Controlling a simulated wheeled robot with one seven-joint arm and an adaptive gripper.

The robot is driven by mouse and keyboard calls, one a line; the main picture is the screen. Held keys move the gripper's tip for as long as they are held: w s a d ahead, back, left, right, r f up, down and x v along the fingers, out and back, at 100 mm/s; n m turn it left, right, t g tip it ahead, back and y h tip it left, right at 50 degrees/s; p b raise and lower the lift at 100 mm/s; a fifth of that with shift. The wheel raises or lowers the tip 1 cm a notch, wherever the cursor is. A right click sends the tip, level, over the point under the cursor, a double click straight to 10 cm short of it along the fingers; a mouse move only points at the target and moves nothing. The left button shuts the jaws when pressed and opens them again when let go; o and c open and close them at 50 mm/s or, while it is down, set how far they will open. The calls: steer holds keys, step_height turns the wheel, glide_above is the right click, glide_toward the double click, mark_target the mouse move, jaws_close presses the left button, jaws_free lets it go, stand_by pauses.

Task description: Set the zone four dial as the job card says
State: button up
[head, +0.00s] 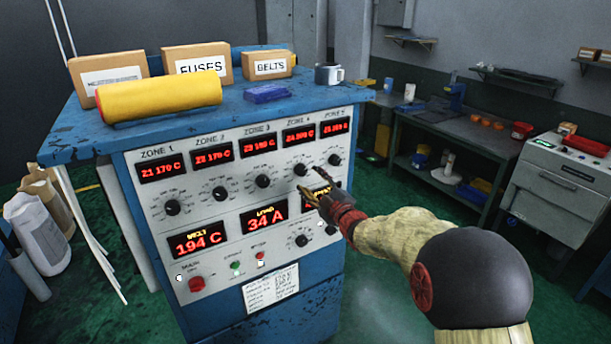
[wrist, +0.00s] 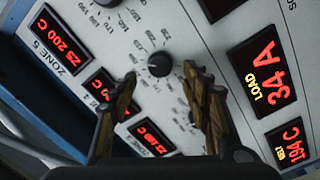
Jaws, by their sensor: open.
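The zone four dial (head: 300,169) is a round black knob on the pale panel of the blue control cabinet (head: 240,322). In the wrist view the dial (wrist: 160,64) lies just beyond and between my fingertips, with a printed scale around it. My gripper (head: 314,184), also in the wrist view (wrist: 160,76), is open and empty in front of the panel. Contact with the knob cannot be made out. The zone four display (head: 299,134) glows red, its digits too blurred to read surely. A white printed card (head: 270,287) is on the cabinet's lower front, its text too small to read.
Neighbouring knobs are the zone three dial (head: 263,181) and zone five dial (head: 335,159). A red button (head: 196,284) sits lower left. Boxes and a mug (head: 328,75) stand on top.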

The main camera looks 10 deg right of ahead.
mark_target(303, 172)
steer(key=x, duration=0.5)
steer(key=shift+c, duration=1.4)
steer(key=c, duration=0.7)
steer(key=shift+c, duration=0.9)
